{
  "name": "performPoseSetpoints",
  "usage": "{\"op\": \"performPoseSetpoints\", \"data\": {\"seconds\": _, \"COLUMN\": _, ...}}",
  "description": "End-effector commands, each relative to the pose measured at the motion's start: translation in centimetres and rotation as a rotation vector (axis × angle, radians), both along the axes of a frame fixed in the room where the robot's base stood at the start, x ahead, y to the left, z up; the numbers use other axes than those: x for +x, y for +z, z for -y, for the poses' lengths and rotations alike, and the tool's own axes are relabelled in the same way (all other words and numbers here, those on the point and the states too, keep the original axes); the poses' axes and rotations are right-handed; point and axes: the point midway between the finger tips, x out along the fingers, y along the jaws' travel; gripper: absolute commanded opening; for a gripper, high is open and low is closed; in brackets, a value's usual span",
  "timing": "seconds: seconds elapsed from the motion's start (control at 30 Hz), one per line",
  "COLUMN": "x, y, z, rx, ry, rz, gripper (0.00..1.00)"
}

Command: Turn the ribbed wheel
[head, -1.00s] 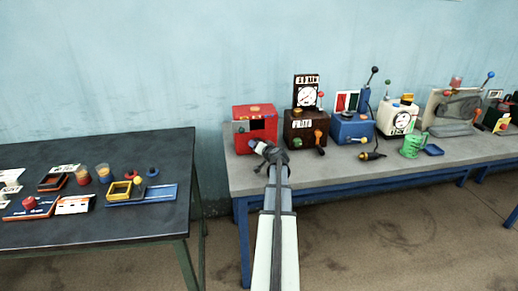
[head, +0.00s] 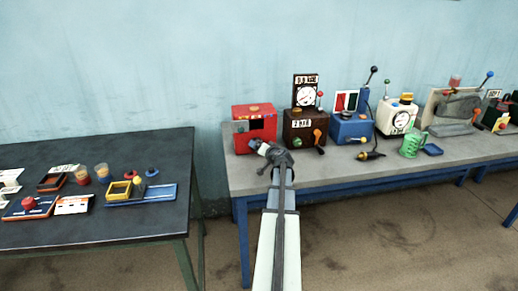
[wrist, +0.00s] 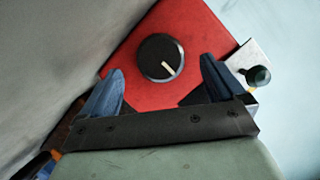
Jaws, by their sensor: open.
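A round black wheel (wrist: 161,58) with a pale pointer line sits on a face of the red box in the wrist view; ribs on its edge are too small to make out. Nothing is held. I cannot tell whether the fingers touch the red face. In the head view my gripper (head: 257,146) is in front of the box.
A light plate with a dark ball knob (wrist: 258,76) sits beside the right finger. A brown box (head: 304,127) with a dial and a blue machine (head: 351,128) stand right of the red box on the grey bench (head: 400,160). A dark table (head: 150,220) is at left.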

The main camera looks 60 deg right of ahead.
Motion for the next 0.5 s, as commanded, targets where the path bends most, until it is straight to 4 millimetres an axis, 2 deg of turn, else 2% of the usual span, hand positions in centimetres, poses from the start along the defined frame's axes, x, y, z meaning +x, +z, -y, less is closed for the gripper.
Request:
{"op": "performPoseSetpoints", "data": {"seconds": 0.03, "x": -1.2, "y": 0.4, "z": -0.9, "rx": -0.001, "ry": -0.002, "rz": 0.001, "gripper": 0.96}}
{"op": "performPoseSetpoints", "data": {"seconds": 0.2, "x": -3.9, "y": 1.4, "z": -2.6, "rx": 0.000, "ry": -0.001, "rz": 0.000, "gripper": 0.96}}
{"op": "performPoseSetpoints", "data": {"seconds": 0.5, "x": -7.2, "y": 2.7, "z": -4.5, "rx": 0.000, "ry": -0.002, "rz": 0.000, "gripper": 0.96}}
